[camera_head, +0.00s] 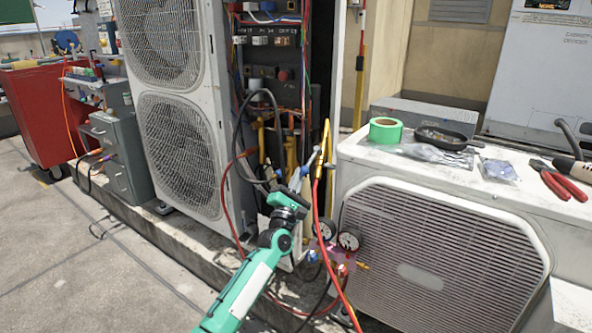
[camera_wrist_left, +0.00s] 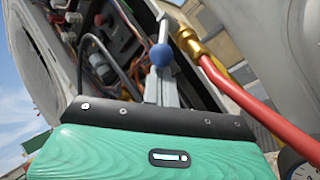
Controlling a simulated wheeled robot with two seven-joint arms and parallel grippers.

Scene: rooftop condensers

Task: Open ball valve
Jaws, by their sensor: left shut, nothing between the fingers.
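My left gripper (camera_head: 298,183) is in front of the open condenser cabinet in the head view, its fingers shut and empty. In the left wrist view the closed grey fingers (camera_wrist_left: 161,88) point at a blue ball knob (camera_wrist_left: 162,55) on a silver lever (camera_wrist_left: 163,28), which looks like the valve handle. The knob appears right at or just beyond the fingertips; I cannot tell whether they touch. A brass fitting (camera_wrist_left: 188,42) with a red hose (camera_wrist_left: 235,92) is just right of the knob. The valve body is not clearly visible. My right gripper is not in view.
The tall condenser (camera_head: 178,110) stands left of the gripper, the low white condenser (camera_head: 445,240) right. Pressure gauges (camera_head: 348,240) and loose hoses hang close below and beside the gripper. Green tape (camera_head: 385,130) and red pliers (camera_head: 557,181) lie on the low unit.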

